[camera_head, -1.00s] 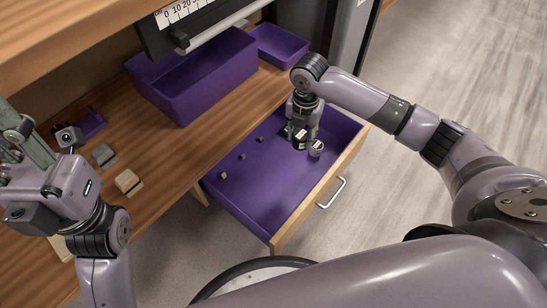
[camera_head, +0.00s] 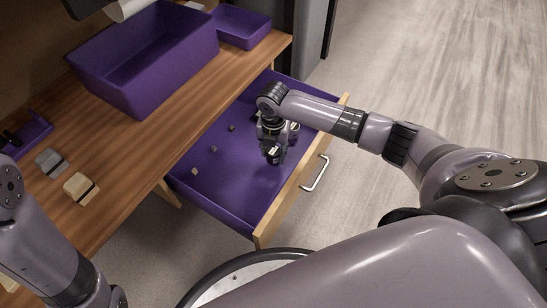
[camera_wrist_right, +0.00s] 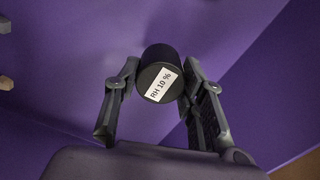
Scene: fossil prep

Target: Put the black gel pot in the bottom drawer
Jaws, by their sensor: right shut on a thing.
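The black gel pot (camera_wrist_right: 160,66) is a short dark cylinder with a white label reading "RH 10 %". In the right wrist view it sits between the fingertips of my right gripper (camera_wrist_right: 163,88), which is shut on it. In the head view my right gripper (camera_head: 272,150) points down inside the open purple-lined drawer (camera_head: 225,195), and the pot (camera_head: 273,157) is at its lower end. I cannot tell whether the pot touches the drawer floor. My left gripper is out of view; only my left arm shows at the lower left.
Several small blocks, one tan (camera_head: 194,171), lie along the drawer's left side. A greyish item (camera_head: 294,127) shows beside my right gripper. Purple bins (camera_head: 150,60) stand on the wooden worktop (camera_head: 125,170). The drawer's near floor is clear.

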